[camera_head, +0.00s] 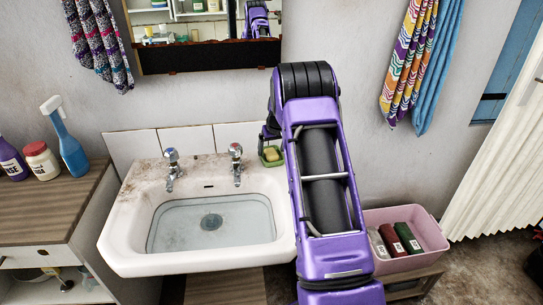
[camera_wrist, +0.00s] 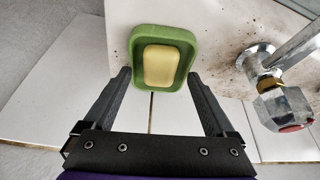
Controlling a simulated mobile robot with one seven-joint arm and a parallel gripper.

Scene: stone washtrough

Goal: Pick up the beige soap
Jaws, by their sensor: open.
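The beige soap (camera_wrist: 160,65) lies in a green soap dish (camera_wrist: 184,40) in the wrist view. In the head view the soap (camera_head: 272,154) shows small in its dish (camera_head: 267,163), at the back right corner of the white sink, partly beside my purple arm. My gripper (camera_wrist: 159,78) is open, with its two dark fingers pointing toward the dish, one at each side of its near end. Nothing is between the fingers that I can see gripped. In the head view the gripper is mostly hidden behind my arm.
The sink (camera_head: 121,232) holds some water and has two taps; one tap (camera_wrist: 273,85) is close right of the dish in the wrist view. A pink basket (camera_head: 430,240) with several bottles stands right of my arm. A mirror (camera_head: 205,55) hangs above. Bottles stand on the left cabinet (camera_head: 45,205).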

